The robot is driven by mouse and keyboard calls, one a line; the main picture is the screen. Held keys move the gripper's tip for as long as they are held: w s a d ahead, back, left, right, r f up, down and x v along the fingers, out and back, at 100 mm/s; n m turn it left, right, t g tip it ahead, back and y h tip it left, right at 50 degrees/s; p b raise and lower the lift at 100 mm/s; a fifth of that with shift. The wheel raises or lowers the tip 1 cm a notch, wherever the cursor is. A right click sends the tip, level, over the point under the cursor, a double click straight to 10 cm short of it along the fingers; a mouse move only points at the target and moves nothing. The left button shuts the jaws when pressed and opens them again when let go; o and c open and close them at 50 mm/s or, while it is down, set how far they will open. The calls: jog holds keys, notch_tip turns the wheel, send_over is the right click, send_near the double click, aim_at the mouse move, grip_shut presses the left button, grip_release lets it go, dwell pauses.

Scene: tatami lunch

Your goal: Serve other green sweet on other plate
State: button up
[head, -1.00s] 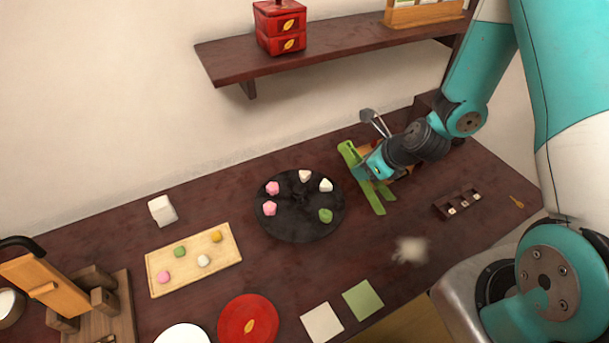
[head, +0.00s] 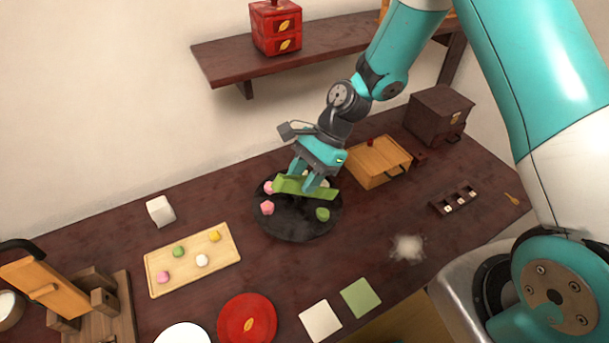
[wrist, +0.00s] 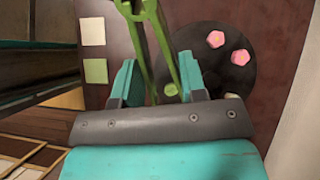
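My gripper (head: 307,179) is shut on green tongs (head: 290,185) and holds them above the round black tray (head: 290,230). The tongs also show between my fingers in the wrist view (wrist: 142,45), their two arms apart. A green sweet (head: 323,214) sits on the tray, to the right and front of the tongs; it shows near the tongs in the wrist view (wrist: 171,90). Another green sweet (head: 178,251) is on the wooden board (head: 160,289). A red plate (head: 228,318) and a white plate (head: 183,335) lie at the front, with no sweet visible on them.
Pink sweets (head: 267,208) are on the tray; its back right is hidden by the tongs. A cream square (head: 320,320) and a green square (head: 361,298) lie at the front. A wooden box (head: 375,165) stands right of my gripper. A shelf (head: 345,52) runs above the table.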

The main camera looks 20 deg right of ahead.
jog(key=shift+f, duration=0.1)
notch_tip(320, 180, down, 10)
jog(key=b, duration=0.8)
jog(key=shift+b, duration=0.35)
jog(key=c, duration=0.6)
jog(key=shift+r, duration=0.2)
